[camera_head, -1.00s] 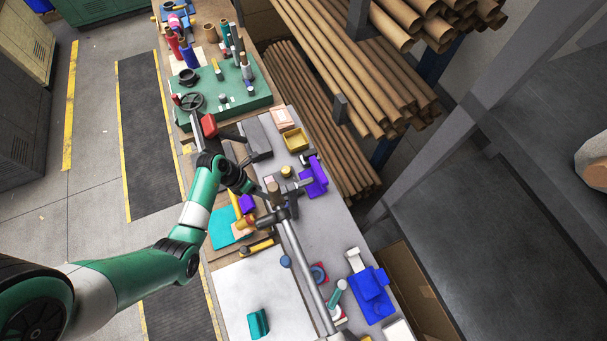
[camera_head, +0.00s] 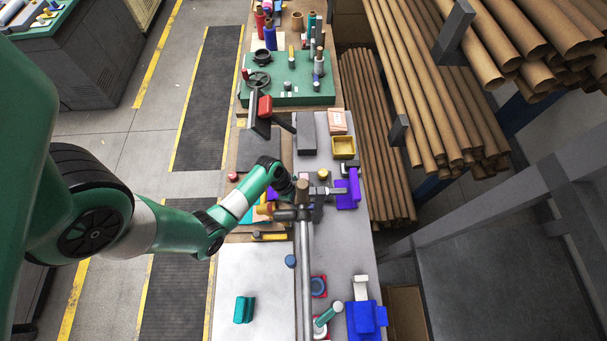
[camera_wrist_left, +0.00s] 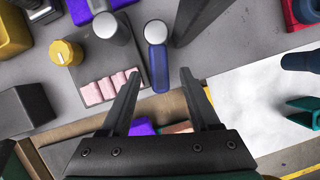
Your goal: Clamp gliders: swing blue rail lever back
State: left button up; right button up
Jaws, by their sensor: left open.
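The blue lever (camera_wrist_left: 157,55) with a round grey cap shows in the left wrist view. Its handle end points toward my left gripper (camera_wrist_left: 160,71) and lies between the two spread fingers in the picture. The fingers are open with nothing clamped; I cannot tell how far above the lever they are. In the head view my left gripper (camera_head: 290,212) is by the upper end of the long grey rail (camera_head: 305,265), and the lever is hard to make out there. My right gripper is not in view.
A grey-capped post (camera_wrist_left: 105,26) and pink blocks (camera_wrist_left: 108,88) are left of the lever. A purple clamp (camera_head: 347,190), yellow bin (camera_head: 344,147) and blue block (camera_head: 366,318) line the bench's right side. A teal block (camera_head: 244,310) sits on the white sheet (camera_head: 245,270).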

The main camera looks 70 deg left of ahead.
pick_arm(q)
jog(key=shift+x, duration=1)
grip_shut()
dwell(0.7)
